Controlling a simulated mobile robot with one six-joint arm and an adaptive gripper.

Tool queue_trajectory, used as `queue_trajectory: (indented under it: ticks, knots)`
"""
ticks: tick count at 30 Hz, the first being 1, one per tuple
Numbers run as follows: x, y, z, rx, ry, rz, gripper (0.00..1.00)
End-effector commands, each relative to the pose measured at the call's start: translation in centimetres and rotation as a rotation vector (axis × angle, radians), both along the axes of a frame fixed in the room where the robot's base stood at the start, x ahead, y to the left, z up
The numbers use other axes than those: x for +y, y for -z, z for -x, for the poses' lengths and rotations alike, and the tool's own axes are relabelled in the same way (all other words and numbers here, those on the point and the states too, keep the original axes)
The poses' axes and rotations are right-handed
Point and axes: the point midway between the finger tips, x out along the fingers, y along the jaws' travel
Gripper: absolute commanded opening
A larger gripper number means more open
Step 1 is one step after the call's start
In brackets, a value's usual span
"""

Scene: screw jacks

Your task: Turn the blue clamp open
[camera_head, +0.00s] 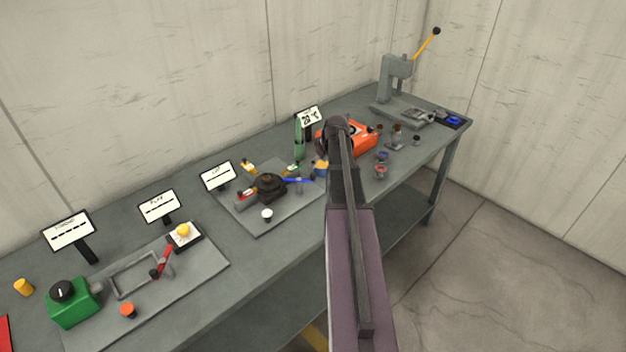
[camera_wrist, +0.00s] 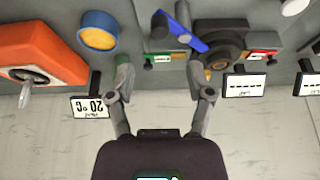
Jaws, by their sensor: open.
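The blue clamp handle (camera_head: 298,180) shows in the head view at the right side of a dark round fixture (camera_head: 268,186) on a grey plate. In the wrist view the blue handle (camera_wrist: 180,33) lies slanted at the upper middle, beside the dark round fixture (camera_wrist: 222,45). My gripper (camera_wrist: 160,75) is open, with its two fingers spread and nothing seen between them. In the wrist picture the handle appears above the gap between the fingertips, apart from them. The head view does not show the fingers clearly, as my arm covers much of that area.
An orange box (camera_head: 352,137) stands right of the fixture; it also fills the left of the wrist view (camera_wrist: 40,50). A blue-and-yellow round part (camera_wrist: 99,32) is near the left finger. A temperature sign (camera_wrist: 90,107) and label signs (camera_wrist: 245,85) stand along the wall side.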

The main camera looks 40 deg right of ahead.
Motion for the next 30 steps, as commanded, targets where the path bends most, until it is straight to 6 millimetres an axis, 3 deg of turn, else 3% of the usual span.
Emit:
queue_trajectory:
  ticks: [21,30]
  knots:
    - [0.1,5.9,-2.3,0.000,0.000,0.000,0.67]
    - [0.2,7.6,-3.0,0.000,0.000,0.000,0.67]
